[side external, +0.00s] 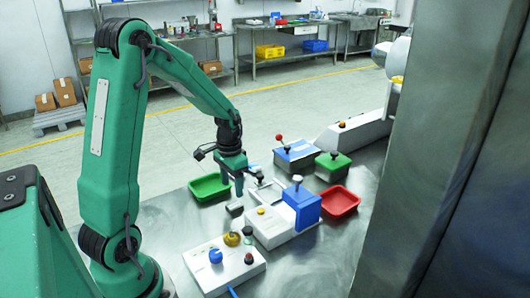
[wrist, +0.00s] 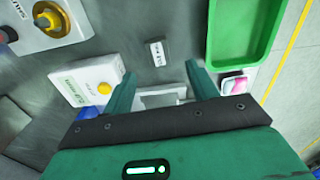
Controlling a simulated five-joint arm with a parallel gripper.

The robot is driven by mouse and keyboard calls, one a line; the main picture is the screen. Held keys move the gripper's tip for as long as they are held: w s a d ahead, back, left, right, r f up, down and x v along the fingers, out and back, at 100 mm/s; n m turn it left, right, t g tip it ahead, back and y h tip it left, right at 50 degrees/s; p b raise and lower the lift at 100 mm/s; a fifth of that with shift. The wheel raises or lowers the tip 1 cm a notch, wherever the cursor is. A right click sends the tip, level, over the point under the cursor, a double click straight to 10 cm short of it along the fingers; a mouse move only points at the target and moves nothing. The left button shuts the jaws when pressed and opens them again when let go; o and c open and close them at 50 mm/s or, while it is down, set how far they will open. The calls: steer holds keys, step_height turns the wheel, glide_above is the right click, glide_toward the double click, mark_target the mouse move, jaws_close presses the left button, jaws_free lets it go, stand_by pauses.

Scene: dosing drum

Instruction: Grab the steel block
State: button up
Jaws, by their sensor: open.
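My gripper (side external: 239,192) is open and points down above the steel bench, between the green tray and the white-and-blue dosing unit. In the wrist view its two green fingers (wrist: 162,85) stand apart. In the side view a small grey block (side external: 236,208) sits on the bench just below the fingertips. I cannot tell whether either finger touches anything.
The green tray (side external: 195,191) is left of my gripper. The dosing unit (side external: 302,210) stands close on the right, with a red tray (side external: 355,203) beyond. A control box (side external: 215,271) is in front.

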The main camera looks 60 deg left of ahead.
mark_target(235, 205)
steer(key=shift+f, duration=1.05)
steer(key=shift+f, duration=0.1)
steer(key=shift+w+d+f, duration=0.1)
steer(key=shift+d+f, duration=0.05)
steer(key=shift+f, duration=2.35)
steer(key=shift+c, duration=0.5)
steer(key=c, duration=1.1)
steer(key=shift+r, duration=0.25)
steer(key=shift+c, duration=0.2)
steer(key=shift+r, duration=0.55)
steer(key=r, duration=0.3)
steer(key=shift+d, duration=0.3)
steer(key=d+r, duration=0.2)
steer(key=d, duration=0.1)
steer(key=d+r, duration=0.2)
steer(key=d, duration=0.2)
steer(key=s+d+r, duration=0.1)
steer(key=d+r, duration=0.1)
steer(key=d, duration=0.2)
steer(key=shift+r, duration=0.25)
